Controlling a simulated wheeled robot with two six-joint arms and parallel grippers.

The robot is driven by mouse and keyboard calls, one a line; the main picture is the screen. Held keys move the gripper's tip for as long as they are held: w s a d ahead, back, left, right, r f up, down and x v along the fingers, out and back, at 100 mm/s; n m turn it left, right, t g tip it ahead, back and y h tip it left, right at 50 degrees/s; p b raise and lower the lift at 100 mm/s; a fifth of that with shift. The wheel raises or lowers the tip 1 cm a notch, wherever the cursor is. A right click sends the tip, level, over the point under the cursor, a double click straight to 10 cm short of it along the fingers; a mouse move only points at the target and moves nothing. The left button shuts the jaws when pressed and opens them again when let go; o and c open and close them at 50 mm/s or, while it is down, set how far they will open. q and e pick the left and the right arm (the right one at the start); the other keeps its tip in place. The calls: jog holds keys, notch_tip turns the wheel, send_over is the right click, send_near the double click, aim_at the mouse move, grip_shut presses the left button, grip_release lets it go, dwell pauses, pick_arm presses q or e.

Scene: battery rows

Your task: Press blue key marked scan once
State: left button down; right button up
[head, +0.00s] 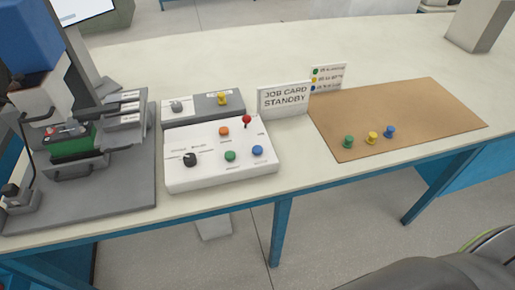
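A white control panel (220,176) lies on the table near its front edge. A blue key (257,150) sits at its right side, with a green key (230,156) to the left of it. An orange key (224,131), a red-topped lever (247,119) and a black knob (190,159) are also on the panel. The small lettering by the keys is too small to read, so I cannot confirm the scan mark. Nothing covers the blue key. Neither of my grippers shows in the head view.
A card reading "JOB CARD STANDBY" (285,99) stands behind the panel. A grey box with a yellow knob (222,98) is behind it. A brown mat (420,112) at right bears green, yellow and blue pegs (389,131). A grey fixture (130,180) stands left.

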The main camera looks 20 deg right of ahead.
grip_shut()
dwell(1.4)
